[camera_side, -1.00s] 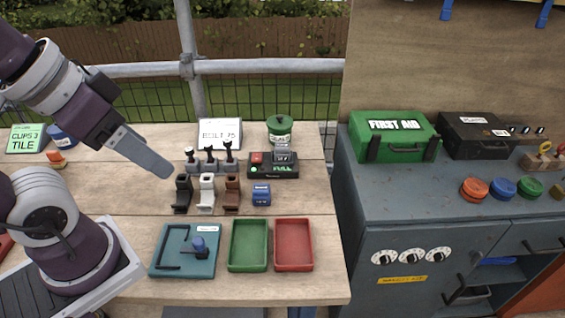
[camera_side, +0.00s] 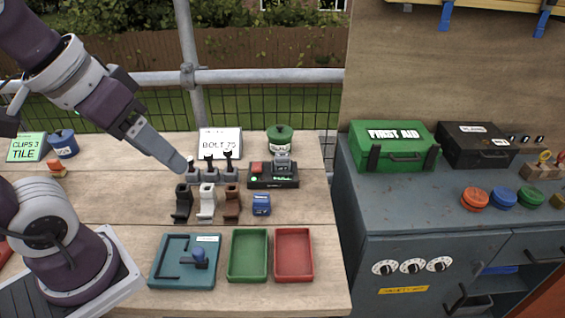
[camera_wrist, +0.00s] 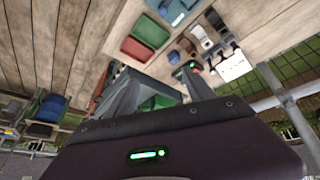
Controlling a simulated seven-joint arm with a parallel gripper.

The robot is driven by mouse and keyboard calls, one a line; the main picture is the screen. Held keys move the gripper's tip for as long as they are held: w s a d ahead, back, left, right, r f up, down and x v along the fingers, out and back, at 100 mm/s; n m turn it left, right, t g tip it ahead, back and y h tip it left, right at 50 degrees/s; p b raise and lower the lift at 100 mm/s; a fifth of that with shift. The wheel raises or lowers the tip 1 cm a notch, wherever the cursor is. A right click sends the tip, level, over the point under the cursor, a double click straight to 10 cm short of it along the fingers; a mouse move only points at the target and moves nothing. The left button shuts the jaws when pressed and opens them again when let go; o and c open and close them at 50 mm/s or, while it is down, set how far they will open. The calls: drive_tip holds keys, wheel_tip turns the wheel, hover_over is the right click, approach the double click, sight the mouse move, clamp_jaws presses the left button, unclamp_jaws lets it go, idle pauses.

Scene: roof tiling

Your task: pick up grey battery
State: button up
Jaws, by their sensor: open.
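A grey battery (camera_side: 283,161) sits on the black charger (camera_side: 272,181), at its back right part, beside a red block. A blue battery-like block (camera_side: 261,204) with a label lies on the table in front of the charger. My gripper (camera_side: 182,165) is left of the charger, above the table near the row of black-topped posts, apart from the battery. In the wrist view my gripper (camera_wrist: 165,88) shows two spread fingers with nothing held between them. The charger's green lights show just beyond the right finger there; the grey battery is not clear in that view.
Black, white and brown clips (camera_side: 206,203) stand in front of the post rack (camera_side: 211,172). A green tray (camera_side: 248,256), a red tray (camera_side: 294,256) and a teal jig (camera_side: 184,262) lie nearer. A green pot (camera_side: 279,139) and a white sign (camera_side: 220,143) stand behind.

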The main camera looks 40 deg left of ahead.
drive_tip(key=w+n+g+h, duration=0.1)
drive_tip(key=w+n, duration=0.6)
drive_tip(key=w, duration=0.4)
drive_tip(key=n+g+h, duration=0.1)
drive_tip(key=n+h, duration=0.1)
drive_tip(key=n, duration=1.6)
hover_over(282, 155)
drive_tip(key=s+a, duration=0.1)
drive_tip(key=s, duration=0.1)
drive_tip(key=f, duration=1.9)
drive_tip(key=shift+w+a+f, duration=0.2)
drive_tip(key=shift+w+f, duration=0.05)
drive_tip(key=shift+f, duration=0.05)
drive_tip(key=x, duration=0.7)
drive_tip(key=shift+s+a+f, duration=0.15)
drive_tip(key=shift+a+f, duration=0.1)
drive_tip(key=shift+f, duration=0.35)
clamp_jaws()
